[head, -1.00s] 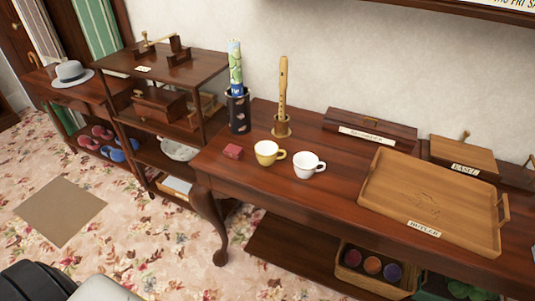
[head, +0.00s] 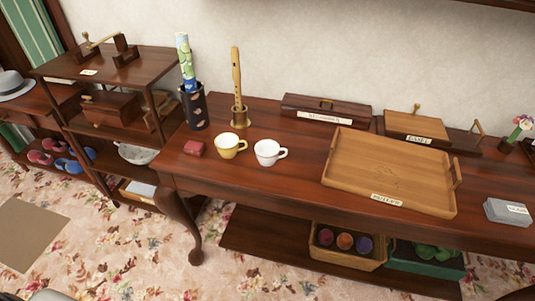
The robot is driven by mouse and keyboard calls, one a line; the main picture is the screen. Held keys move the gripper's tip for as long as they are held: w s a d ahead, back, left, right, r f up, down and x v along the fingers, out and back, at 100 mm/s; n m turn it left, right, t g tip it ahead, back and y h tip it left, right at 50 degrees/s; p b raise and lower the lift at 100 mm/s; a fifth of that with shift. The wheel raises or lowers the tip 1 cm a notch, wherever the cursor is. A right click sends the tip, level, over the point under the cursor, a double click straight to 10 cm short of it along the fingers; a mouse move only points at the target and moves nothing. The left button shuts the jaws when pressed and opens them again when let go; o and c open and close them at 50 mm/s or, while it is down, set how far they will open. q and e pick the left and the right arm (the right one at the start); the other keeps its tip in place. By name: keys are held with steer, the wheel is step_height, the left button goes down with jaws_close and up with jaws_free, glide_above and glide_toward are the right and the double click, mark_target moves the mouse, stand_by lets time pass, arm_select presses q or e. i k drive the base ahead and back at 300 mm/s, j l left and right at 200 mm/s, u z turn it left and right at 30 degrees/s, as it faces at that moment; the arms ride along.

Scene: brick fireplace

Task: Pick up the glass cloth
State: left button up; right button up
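A green cloth with pale stripes (head: 30,35) hangs at the upper left edge of the head view, cut off by the frame. I cannot tell whether it is the glass cloth. No other cloth is clearly identifiable. Neither of my grippers shows in the head view.
Patterned carpet (head: 110,240) lies open in front.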

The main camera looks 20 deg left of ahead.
mark_target(510, 213)
steer(key=z, duration=1.3)
